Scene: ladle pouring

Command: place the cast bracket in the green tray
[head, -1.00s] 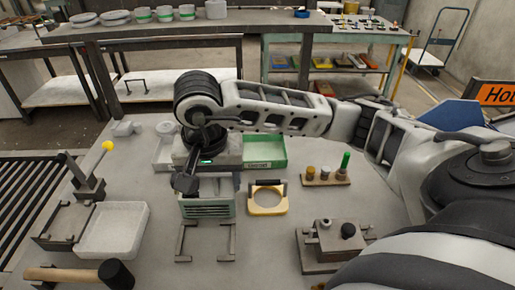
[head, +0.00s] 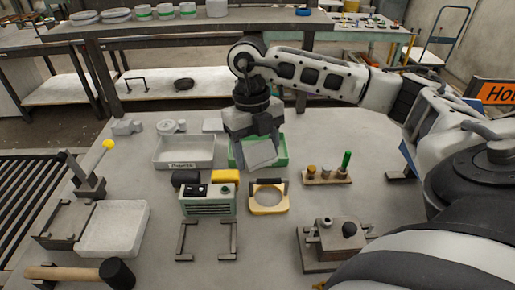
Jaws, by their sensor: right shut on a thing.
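The green tray (head: 283,146) stands on the bench, right of a white tray. My right gripper (head: 256,138) points down over the green tray. It is shut on a flat, tilted grey piece that looks like the cast bracket (head: 261,153). The piece is over or inside the tray; I cannot tell whether it touches the floor of the tray. My gripper and the piece hide much of the tray's inside. My left gripper is not in view.
A white tray (head: 185,164) stands to the left, with grey castings (head: 127,127) behind it. A grey-green box (head: 208,205), a yellow-framed part (head: 268,200) and a peg rack (head: 328,177) stand in front. A mallet (head: 115,273) lies front left.

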